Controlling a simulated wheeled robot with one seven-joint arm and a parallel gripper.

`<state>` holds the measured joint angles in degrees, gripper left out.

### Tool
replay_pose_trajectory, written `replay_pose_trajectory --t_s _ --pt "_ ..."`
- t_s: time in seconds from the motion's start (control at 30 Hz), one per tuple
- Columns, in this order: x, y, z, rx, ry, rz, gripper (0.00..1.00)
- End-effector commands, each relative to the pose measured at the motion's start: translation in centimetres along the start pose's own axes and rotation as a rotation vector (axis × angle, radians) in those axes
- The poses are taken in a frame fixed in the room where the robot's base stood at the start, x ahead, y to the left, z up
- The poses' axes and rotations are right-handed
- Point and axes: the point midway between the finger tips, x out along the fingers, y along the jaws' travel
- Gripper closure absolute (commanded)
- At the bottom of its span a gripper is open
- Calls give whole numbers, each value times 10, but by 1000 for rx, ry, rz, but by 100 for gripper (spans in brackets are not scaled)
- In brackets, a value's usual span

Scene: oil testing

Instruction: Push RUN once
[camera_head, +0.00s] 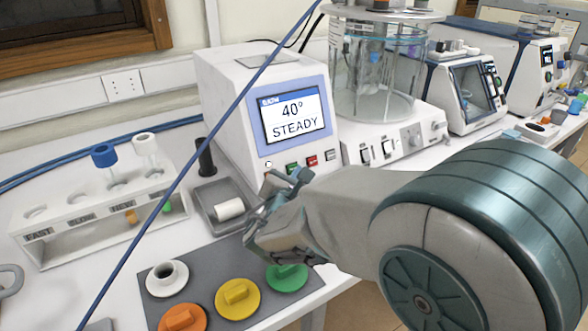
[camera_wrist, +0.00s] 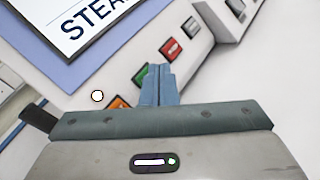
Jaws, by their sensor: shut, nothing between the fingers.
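The white tester (camera_head: 225,95) has a screen (camera_head: 293,113) reading "40° STEADY". Below the screen is a row of small buttons. A green button (camera_head: 292,167) and a red button (camera_head: 312,160) show in the head view. The wrist view shows the green button (camera_wrist: 140,76) partly hidden by my fingers, the red button (camera_wrist: 170,48) to its upper right, and an orange button (camera_wrist: 118,102) to its lower left. Button labels are too small to read, so I cannot tell which is RUN. My gripper (camera_wrist: 160,72) is shut and empty, its tips over the green button's right edge; contact is unclear.
A grey tray (camera_head: 205,195) with a white roll (camera_head: 230,209) sits left of my gripper. A labelled vial rack (camera_head: 60,245) stands further left. A dark mat (camera_head: 205,258) with coloured caps lies below. A glass bath (camera_head: 375,75) stands right of the tester.

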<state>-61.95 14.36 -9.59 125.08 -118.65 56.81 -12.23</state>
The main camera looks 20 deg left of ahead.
Motion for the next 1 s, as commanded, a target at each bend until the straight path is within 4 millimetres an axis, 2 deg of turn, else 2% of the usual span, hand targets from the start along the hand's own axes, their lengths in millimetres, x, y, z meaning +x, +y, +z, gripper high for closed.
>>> replay_pose_trajectory --t_s 0.23,1.0 --pt "6 3 -4 0 -1 -2 100" --pt "9 6 -6 1 0 0 100"
